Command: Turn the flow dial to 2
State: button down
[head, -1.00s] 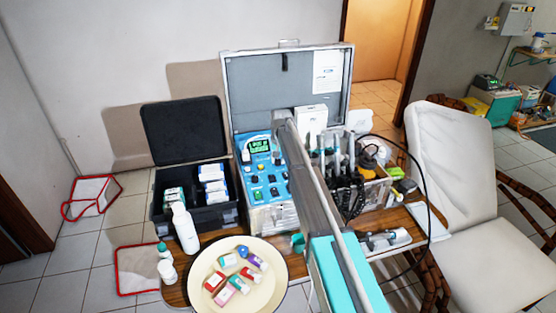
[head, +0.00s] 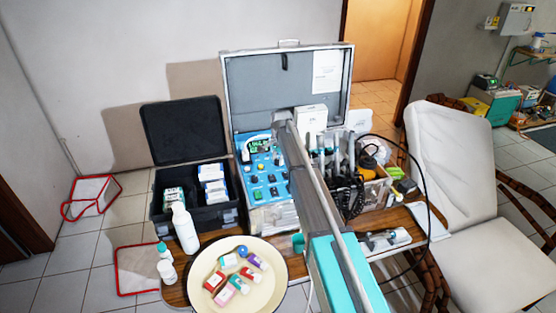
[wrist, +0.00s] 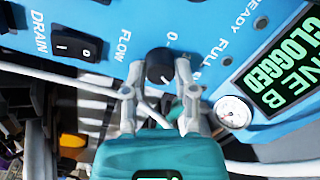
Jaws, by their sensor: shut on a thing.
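The flow dial (wrist: 160,67) is a small black knob on the blue control panel (wrist: 100,30), beside the printed word FLOW. In the wrist view a 0 is printed just above it; the rest of its scale is hidden or too small to read. My gripper (wrist: 157,72) has one finger on each side of the dial and is shut on it. In the head view the panel (head: 252,146) stands in the open grey case (head: 284,80); my arm covers its right part and hides the dial and fingers.
A green display (wrist: 275,72) reading CLOGGED and a round gauge (wrist: 233,111) are right of my gripper. A DRAIN rocker switch (wrist: 76,46) is at left. A hose (wrist: 75,78) runs below the panel. A plate (head: 206,270) and handpieces (head: 350,150) flank my arm.

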jog(key=shift+s, duration=0.1)
dwell(0.3)
jog(key=shift+c, duration=2)
grip_release()
jog(key=shift+n, duration=0.4)
